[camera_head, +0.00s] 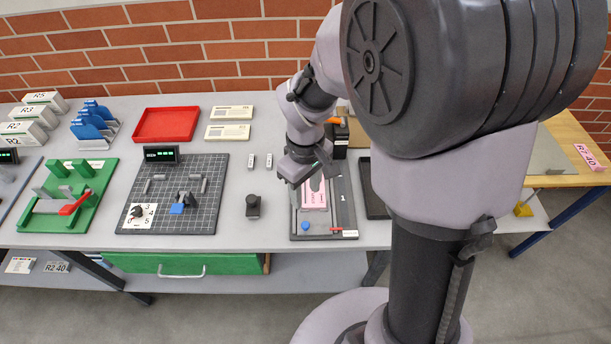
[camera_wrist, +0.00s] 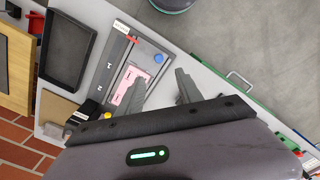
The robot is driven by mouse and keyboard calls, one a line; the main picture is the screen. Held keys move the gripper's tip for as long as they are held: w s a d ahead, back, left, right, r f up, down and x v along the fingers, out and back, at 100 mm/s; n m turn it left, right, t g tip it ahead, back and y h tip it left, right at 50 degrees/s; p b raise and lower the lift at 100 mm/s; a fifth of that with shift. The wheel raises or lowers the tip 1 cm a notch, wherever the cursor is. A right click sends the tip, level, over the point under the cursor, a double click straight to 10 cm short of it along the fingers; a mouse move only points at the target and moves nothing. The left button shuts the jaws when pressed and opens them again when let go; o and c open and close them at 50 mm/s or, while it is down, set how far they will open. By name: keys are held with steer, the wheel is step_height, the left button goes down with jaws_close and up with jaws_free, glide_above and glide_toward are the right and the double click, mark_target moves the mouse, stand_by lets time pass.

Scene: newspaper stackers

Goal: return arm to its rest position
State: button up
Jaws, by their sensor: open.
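My gripper (camera_head: 309,172) is over the grey workbench (camera_head: 275,213), above the dark grey fixture (camera_head: 345,202) that holds a pink card (camera_head: 314,199). In the wrist view my gripper's two fingers (camera_wrist: 160,90) are apart with nothing between them. The pink card (camera_wrist: 131,87) lies on the fixture beside the left finger, below it. My arm reaches down from the upper right in the head view and hides part of the bench and the fixture's back end.
A black tray (camera_head: 374,190) lies right of the fixture, and a black stamp-like block (camera_head: 253,206) stands left of it. A gridded board (camera_head: 212,172), a green fixture (camera_head: 69,196) and a red tray (camera_head: 166,126) are farther left. A brick wall (camera_head: 200,50) runs behind.

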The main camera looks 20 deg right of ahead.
step_height(320, 180, up, 2)
steer(key=shift+r, duration=0.15)
stand_by(0.3)
